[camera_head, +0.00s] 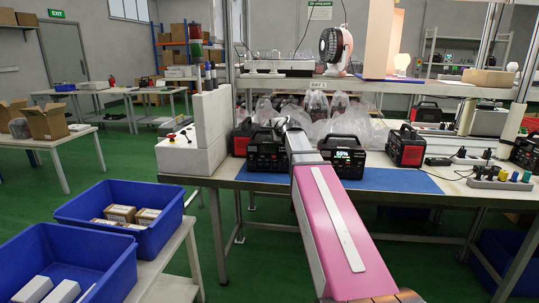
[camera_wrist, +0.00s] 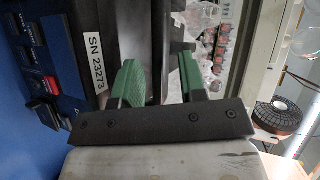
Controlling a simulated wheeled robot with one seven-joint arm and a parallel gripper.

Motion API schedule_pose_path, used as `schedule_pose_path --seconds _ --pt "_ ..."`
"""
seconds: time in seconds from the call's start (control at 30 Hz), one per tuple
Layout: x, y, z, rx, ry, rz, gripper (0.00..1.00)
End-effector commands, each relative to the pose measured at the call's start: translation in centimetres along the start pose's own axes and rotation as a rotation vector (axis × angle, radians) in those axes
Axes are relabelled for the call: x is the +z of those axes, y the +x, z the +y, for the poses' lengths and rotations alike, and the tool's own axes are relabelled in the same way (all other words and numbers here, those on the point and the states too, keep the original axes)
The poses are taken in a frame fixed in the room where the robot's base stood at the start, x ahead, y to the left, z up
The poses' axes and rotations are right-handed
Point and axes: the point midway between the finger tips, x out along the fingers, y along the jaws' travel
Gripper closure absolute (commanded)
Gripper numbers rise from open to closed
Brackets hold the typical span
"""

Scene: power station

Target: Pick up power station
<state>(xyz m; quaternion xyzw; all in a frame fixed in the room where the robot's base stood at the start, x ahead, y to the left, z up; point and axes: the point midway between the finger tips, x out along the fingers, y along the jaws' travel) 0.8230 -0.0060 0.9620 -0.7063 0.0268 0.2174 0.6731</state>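Several black power stations with red sides stand on the workbench. In the head view, one stands just left of my arm (camera_head: 267,157), one with a lit "55%" display stands right of it (camera_head: 346,157), and another stands further right (camera_head: 405,148). My arm reaches over the bench, and its end hides my gripper there. In the wrist view, the green fingers of my gripper (camera_wrist: 160,84) are apart. A dark power station body with an "SN 23273" label (camera_wrist: 98,65) fills the upper left, and a dark bar-like part lies between the fingers. Contact is unclear.
Clear plastic bags (camera_head: 345,118) lie behind the stations. Sockets (camera_head: 498,180) sit at right, a white block (camera_head: 205,135) at left. Blue bins (camera_head: 125,195) stand front left.

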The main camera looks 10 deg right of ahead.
Motion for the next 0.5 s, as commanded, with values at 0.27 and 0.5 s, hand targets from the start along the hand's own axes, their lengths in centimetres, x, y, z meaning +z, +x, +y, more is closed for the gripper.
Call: schedule_pose_path --seconds 0.27,0.5 --pt "0.0 3.0 0.0 0.000 0.000 -0.001 0.62" --pt "0.0 2.9 0.0 0.000 0.000 0.000 0.84"
